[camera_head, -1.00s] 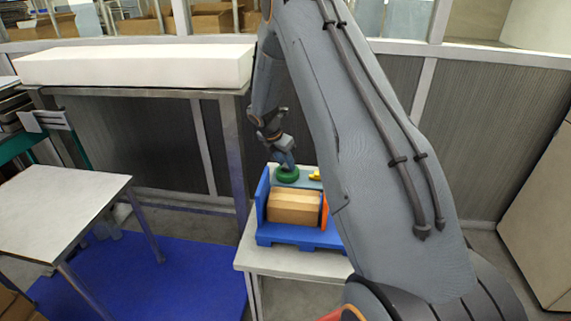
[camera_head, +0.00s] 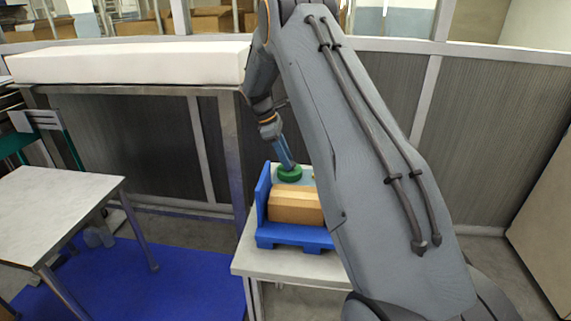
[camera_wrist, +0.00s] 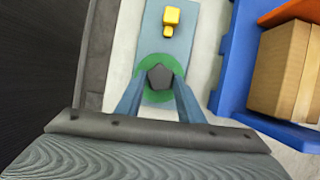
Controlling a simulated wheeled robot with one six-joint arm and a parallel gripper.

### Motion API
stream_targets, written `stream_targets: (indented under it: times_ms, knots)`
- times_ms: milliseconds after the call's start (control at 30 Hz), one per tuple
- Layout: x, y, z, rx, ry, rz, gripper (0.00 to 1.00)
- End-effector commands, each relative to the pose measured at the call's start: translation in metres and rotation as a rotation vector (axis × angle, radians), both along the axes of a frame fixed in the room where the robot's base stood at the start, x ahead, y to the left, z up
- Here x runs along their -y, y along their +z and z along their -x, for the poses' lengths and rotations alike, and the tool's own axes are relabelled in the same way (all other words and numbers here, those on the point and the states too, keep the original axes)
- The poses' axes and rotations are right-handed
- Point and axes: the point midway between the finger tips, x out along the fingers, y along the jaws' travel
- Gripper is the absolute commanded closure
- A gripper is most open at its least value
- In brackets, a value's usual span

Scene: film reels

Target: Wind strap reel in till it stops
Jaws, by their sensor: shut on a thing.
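The strap reel is a green disc with a dark hub; it shows beyond the carton in the head view (camera_head: 290,178) and upper centre in the wrist view (camera_wrist: 147,68). It sits on a pale blue-grey plate (camera_wrist: 184,32). My gripper (camera_wrist: 160,78) is shut on the dark hub (camera_wrist: 160,76), one blue finger on each side. In the head view my gripper (camera_head: 289,168) comes down on the reel at a slant. A yellow block (camera_wrist: 170,18) is on the plate beyond the reel. I cannot make out a strap.
A blue pallet-like stand (camera_head: 293,235) holds a brown carton (camera_head: 296,206) close beside the reel. An orange panel (camera_wrist: 293,11) stands by the carton. All rest on a pale table (camera_head: 285,267). A grey wall panel (camera_head: 405,120) stands behind. My arm hides the right side.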

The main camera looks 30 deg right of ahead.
Motion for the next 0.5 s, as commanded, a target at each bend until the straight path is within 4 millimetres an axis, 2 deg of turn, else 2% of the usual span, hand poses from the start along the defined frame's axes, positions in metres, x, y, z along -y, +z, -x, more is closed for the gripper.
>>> stream_targets:
  times_ms: [500]
  knots:
    - [0.005, -0.0022, -0.0062, 0.002, -0.493, -0.001, 0.88]
